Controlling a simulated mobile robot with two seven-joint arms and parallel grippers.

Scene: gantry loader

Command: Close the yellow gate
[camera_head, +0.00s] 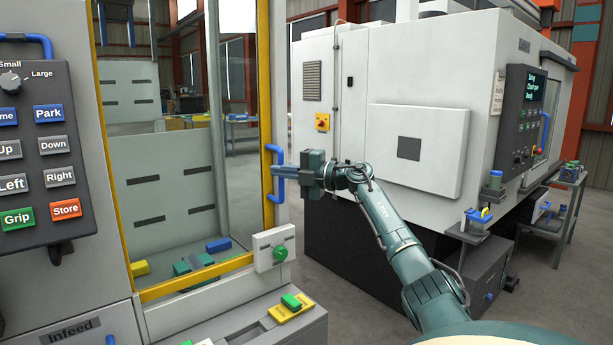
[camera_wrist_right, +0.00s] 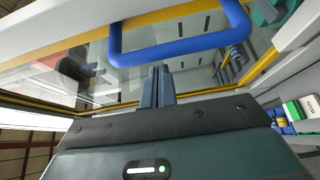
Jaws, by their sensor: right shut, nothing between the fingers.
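The yellow gate (camera_head: 267,105) is a tall yellow-edged frame with a clear panel, at centre left in the head view. A blue bar handle (camera_head: 281,190) stands on its right-hand post. My right gripper (camera_head: 275,171) is at the handle, its fingers pointing left. In the right wrist view the blue handle (camera_wrist_right: 185,45) crosses above the shut fingers (camera_wrist_right: 157,88), with nothing between them. I cannot tell whether the fingers touch the handle. I cannot tell how far the gate stands open. My left gripper is not in view.
A button panel (camera_head: 35,150) stands at the left, above the Infeed housing (camera_head: 70,330). A white box with a green knob (camera_head: 280,252) sits at the gate's lower right corner. A large white machine (camera_head: 440,95) stands behind my right arm. Colored blocks (camera_head: 190,265) lie inside the cell.

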